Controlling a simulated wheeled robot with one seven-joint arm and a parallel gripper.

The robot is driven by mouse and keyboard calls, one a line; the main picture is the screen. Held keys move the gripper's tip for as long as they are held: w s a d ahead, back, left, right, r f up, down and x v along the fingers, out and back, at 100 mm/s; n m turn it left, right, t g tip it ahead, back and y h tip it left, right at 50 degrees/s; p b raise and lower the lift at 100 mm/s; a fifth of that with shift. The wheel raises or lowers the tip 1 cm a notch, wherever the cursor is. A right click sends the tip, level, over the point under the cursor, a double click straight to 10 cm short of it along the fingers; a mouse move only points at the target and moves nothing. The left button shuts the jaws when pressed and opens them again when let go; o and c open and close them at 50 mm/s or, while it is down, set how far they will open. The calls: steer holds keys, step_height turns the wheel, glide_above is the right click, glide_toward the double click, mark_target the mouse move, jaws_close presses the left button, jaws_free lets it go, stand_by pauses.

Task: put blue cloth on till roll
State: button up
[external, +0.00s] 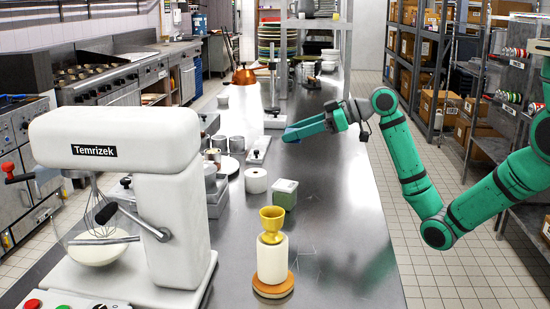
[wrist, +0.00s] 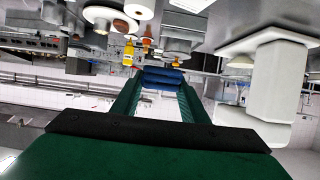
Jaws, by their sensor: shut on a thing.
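My gripper (external: 328,120) is shut on the blue cloth (external: 302,130) and holds it above the steel counter, behind the other small items. In the wrist view the blue cloth (wrist: 162,78) lies across between my two fingertips (wrist: 160,86). A short white roll (external: 256,181), which looks like the till roll, stands on the counter, nearer the camera and left of the cloth. Its top appears bare. The cloth is apart from it. I cannot pick out the roll with certainty in the wrist view.
A green lidded tub (external: 284,194) stands just right of the roll. Nearer, a yellow cup (external: 272,218) sits on a white cylinder (external: 272,260) on an orange-brown disc (external: 273,287). A large white mixer (external: 172,170) stands at left. The counter's right side (external: 345,215) is clear.

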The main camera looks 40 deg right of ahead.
steer(key=w+a+f, duration=0.2)
steer(key=w+f, duration=0.2)
steer(key=w, duration=0.4)
glide_above(257, 173)
steer(key=f, duration=0.4)
steer(key=shift+s+d+f, duration=0.2)
steer(key=shift+s+f, duration=0.1)
steer(key=shift+f, duration=0.05)
steer(key=shift+w+a+f, duration=0.15)
steer(key=shift+w+f, duration=0.3)
steer(key=shift+f, duration=1.65)
steer(key=shift+f, duration=0.1)
steer(key=o, duration=1)
steer(key=shift+o, duration=0.2)
